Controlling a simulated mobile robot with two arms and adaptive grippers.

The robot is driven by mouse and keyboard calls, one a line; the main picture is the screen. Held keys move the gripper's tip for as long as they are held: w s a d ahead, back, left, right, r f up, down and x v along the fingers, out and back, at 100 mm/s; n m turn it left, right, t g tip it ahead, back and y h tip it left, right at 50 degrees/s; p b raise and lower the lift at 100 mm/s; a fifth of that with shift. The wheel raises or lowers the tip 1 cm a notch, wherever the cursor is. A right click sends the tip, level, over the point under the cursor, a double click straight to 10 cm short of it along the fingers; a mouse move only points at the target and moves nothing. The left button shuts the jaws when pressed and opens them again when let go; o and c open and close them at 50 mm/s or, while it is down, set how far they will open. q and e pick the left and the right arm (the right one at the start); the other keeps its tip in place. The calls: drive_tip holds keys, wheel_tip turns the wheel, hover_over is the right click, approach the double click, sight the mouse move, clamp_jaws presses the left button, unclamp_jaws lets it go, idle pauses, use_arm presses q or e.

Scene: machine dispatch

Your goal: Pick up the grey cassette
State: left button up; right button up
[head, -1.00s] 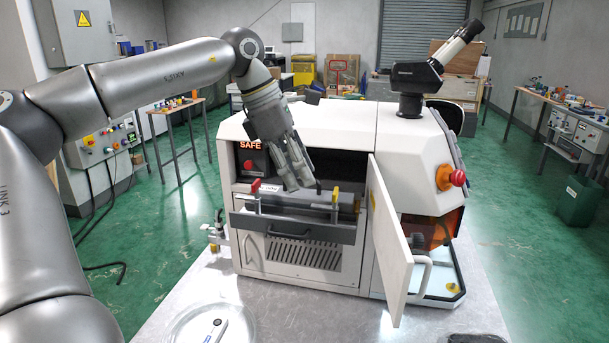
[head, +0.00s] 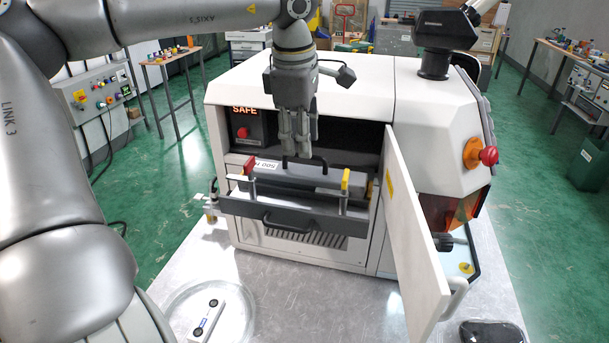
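The grey cassette (head: 300,177) lies in the pulled-out tray (head: 305,215) at the front of the white machine. It has a white label at its left end and a black arched handle (head: 303,160) on top. A red latch and a yellow latch stand at the tray's two ends. My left gripper (head: 301,153) points straight down just above the handle, with its fingertips close to it. Its fingers appear side by side, and how wide they are parted is unclear. Whether they touch the handle is also unclear. My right gripper is not in view.
The machine's open door (head: 412,235) juts forward on the right of the tray. A round clear dish (head: 245,325) with a small white device stands at the front left. A black object (head: 492,332) lies at the front right. The bench middle is clear.

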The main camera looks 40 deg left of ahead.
sight(305, 171)
use_arm(q)
drive_tip(key=shift+w+a+f+p, duration=0.1)
drive_tip(key=shift+f+p, duration=0.2)
drive_tip(key=shift+f, duration=0.15)
drive_tip(key=f, duration=0.1)
drive_tip(key=f+p, duration=0.1)
drive_tip(key=a+f, duration=0.1)
drive_tip(key=shift+w+f+p, duration=0.25)
drive_tip(key=shift+w+p, duration=0.05)
drive_tip(key=shift+w+f, duration=0.1)
drive_tip(key=shift+f, duration=0.3)
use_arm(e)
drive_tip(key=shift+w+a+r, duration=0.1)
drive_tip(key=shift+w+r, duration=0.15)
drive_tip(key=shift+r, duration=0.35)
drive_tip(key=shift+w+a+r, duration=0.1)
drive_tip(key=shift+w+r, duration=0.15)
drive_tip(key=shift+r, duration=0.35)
use_arm(q)
drive_tip(key=shift+d, duration=0.1)
drive_tip(key=shift+c, duration=0.3)
clamp_jaws()
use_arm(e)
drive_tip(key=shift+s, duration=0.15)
use_arm(q)
drive_tip(key=shift+r, duration=0.15)
